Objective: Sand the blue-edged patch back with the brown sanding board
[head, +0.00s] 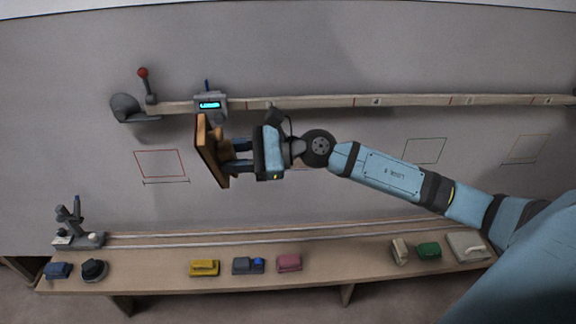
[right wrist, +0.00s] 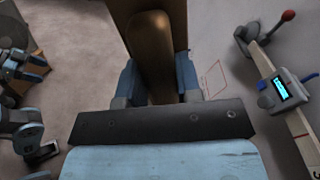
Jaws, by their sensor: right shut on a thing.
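My right gripper (head: 238,156) is shut on the handle of the brown sanding board (head: 207,152). In the head view the board faces left, seen nearly edge-on, in front of the grey wall and just below the rail. In the right wrist view the board's rounded handle (right wrist: 150,55) sits between the two blue fingers. Whether the board touches the wall cannot be told. I cannot pick out a blue edge on any patch; a dark-edged outline (head: 425,151) shows right of the gripper, and my arm covers part of the wall.
A red-edged patch (head: 160,164) is left of the board. A yellowish-edged one (head: 525,149) is far right. A rail (head: 320,102) carries a lit gauge (head: 210,105) and a red-knobbed lever (head: 143,73). The bench (head: 345,254) below holds several coloured blocks and a stand (head: 78,238).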

